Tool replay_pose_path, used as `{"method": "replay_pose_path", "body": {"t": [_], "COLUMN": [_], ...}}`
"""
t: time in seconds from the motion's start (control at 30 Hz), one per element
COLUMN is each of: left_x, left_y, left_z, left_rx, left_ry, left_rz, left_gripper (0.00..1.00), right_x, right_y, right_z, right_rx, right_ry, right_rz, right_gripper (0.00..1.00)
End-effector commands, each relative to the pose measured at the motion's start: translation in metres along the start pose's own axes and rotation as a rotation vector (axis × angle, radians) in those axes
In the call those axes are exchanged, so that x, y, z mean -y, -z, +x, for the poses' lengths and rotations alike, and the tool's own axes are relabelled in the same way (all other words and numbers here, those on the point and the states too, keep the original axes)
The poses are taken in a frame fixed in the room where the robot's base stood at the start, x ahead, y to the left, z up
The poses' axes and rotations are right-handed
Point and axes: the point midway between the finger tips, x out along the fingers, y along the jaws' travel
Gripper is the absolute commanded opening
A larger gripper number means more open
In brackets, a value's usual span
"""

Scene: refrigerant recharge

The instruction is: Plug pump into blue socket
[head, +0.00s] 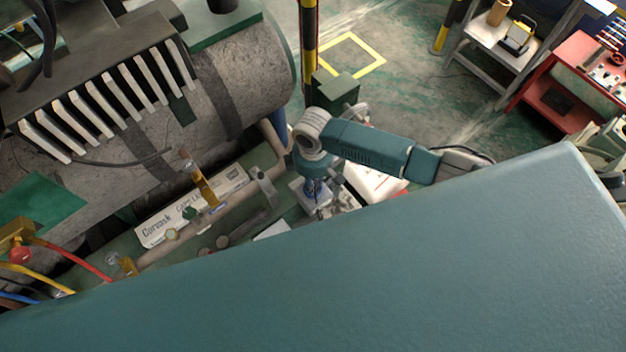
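My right arm comes in from the right and bends down at its wrist. My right gripper (317,194) points down beside the pipework, with small blue parts around it. It is too small and dark to tell whether it is open or holds anything. My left gripper is not in view. A large teal surface fills the foreground and hides much of the work area. A white and red object (375,182) shows partly behind my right arm; I cannot tell if it is the pump. I cannot make out the blue socket.
A big grey tank (235,85) with white fins lies at the upper left. A white labelled box (192,207) lies behind a pipe with brass fittings. Red, yellow and blue hoses (75,257) are at the left. A red cart (575,85) stands upper right; open floor (410,75) lies between.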

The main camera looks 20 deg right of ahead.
Motion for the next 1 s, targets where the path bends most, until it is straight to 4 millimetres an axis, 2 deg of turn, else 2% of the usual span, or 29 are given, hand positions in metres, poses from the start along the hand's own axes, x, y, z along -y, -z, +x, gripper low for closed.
{"method": "replay_pose_path", "body": {"t": [0.4,0.43,0.53,0.83,1.0], "left_x": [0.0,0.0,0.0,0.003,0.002], "left_y": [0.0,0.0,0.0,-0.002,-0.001], "left_z": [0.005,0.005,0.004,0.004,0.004], "left_rx": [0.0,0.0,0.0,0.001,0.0], "left_ry": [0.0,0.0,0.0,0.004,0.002], "left_rz": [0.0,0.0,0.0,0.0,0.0], "left_gripper": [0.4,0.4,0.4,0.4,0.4], "right_x": [0.0,0.0,0.0,0.0,-0.001], "right_y": [0.0,0.0,0.0,0.0,0.001], "right_z": [0.009,0.008,0.008,0.007,-0.01], "right_rx": [0.0,0.0,0.0,0.0,-0.003], "right_ry": [0.0,0.0,0.0,0.0,-0.001], "right_rz": [0.0,0.0,0.0,0.0,0.001], "right_gripper": [0.01,0.25,0.43,0.43,0.43]}}
